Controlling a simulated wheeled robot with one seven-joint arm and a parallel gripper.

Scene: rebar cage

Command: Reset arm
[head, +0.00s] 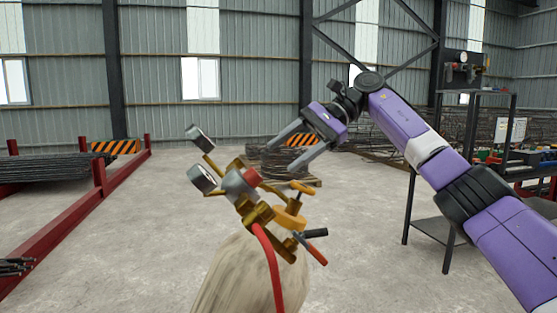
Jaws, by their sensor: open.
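My arm reaches in from the lower right of the head view, with purple and black links. My gripper (279,158) is at its end near the middle of the picture. Its two grey fingers are spread apart and point down and to the left. Nothing shows between the fingers.
In front stands a pale cylinder (235,280) topped by a brass regulator (240,185) with gauges and a red hose (272,268). Red rails (60,220) with rebar (55,167) lie left. A dark shelf (436,229) stands right. Coiled wire (265,160) sits behind. Open floor lies between.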

